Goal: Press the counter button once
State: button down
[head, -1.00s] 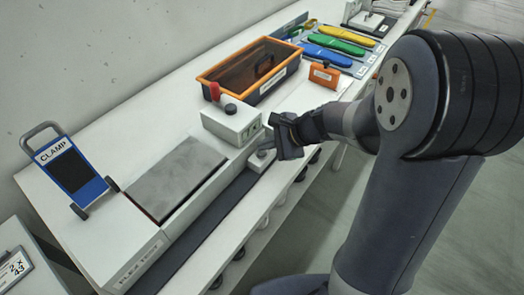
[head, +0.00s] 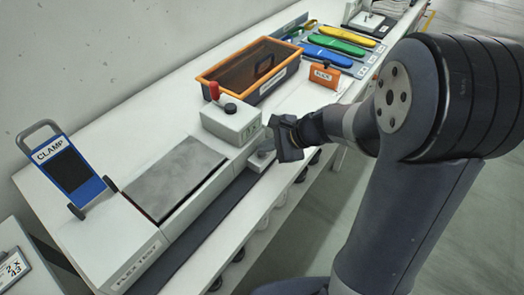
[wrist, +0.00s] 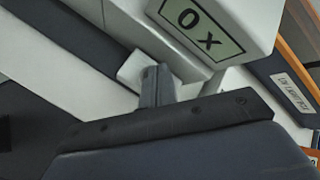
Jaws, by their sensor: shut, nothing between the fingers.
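A white counter box (head: 230,122) with a red lever and a dark knob stands on the bench. Its display (wrist: 202,27) shows a 0 and an X in the wrist view. A small pale block with a grey top (head: 261,156) sits on the bench's near edge in front of it. This looks like the button, and part of it also shows in the wrist view (wrist: 132,72). My gripper (wrist: 158,76) is shut and empty, with its fingertips at or just above this block. They hide part of it, and I cannot tell whether they touch it. The gripper also shows in the head view (head: 276,147).
An orange-rimmed bin (head: 250,70) stands behind the counter box. An orange labelled block (head: 324,76) is right of the bin. A grey plate (head: 175,178) and a blue CLAMP stand (head: 70,176) are to the left. Coloured insoles (head: 340,45) lie at the back.

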aim_at(266, 155)
jog(key=shift+r+p, duration=0.75)
jog(key=shift+r, duration=0.15)
notch_tip(266, 155, up, 5)
jog(key=p, duration=0.4)
dwell(0.8)
